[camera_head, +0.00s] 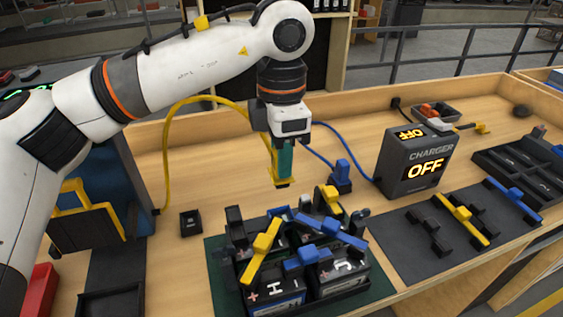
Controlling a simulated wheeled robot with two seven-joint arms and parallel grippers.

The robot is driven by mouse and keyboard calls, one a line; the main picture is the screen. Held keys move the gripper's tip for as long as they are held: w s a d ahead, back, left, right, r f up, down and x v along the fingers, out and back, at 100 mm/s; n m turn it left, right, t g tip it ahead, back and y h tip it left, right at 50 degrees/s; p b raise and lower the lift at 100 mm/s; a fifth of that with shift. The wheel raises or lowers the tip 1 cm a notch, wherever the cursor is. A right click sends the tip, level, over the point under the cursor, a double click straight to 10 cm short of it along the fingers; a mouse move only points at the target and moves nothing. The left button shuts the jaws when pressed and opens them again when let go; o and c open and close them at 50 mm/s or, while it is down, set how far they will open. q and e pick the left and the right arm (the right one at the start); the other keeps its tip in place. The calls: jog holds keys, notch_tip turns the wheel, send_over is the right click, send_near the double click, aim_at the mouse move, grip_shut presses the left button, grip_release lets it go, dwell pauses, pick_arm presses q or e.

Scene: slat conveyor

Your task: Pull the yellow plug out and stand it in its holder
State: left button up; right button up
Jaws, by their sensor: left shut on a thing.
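My left gripper (284,160) points down and is shut on the yellow plug (282,183), with a teal finger in front of part of it. The plug hangs upright above the bench, behind the battery tray. Its yellow cable (178,103) arches up and left, then down to the bench by the blue case. A small black holder (190,223) stands empty on the bench, left of and nearer than the plug. The blue plug (342,172) stands upright in a dark base to the right. My right gripper is not in view.
The battery tray (345,293) holds dark batteries with yellow and blue bars across them. The charger (417,160) reads OFF. A dark mat (405,250) with tools lies at right. The blue case (140,185) stands at left. Bare wood lies around the holder.

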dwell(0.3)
pick_arm(q)
jog(key=shift+a, duration=0.3)
jog(key=w+a+f+b, duration=0.1)
jog(key=a+b, duration=0.3)
jog(key=a, duration=1.3)
jog(key=shift+w+a+f, duration=0.2)
jog(key=shift+a, duration=0.2)
jog(key=shift+w+a+f+n, duration=0.15)
jog(key=shift+a+f+n, duration=0.1)
jog(key=shift+n, duration=0.05)
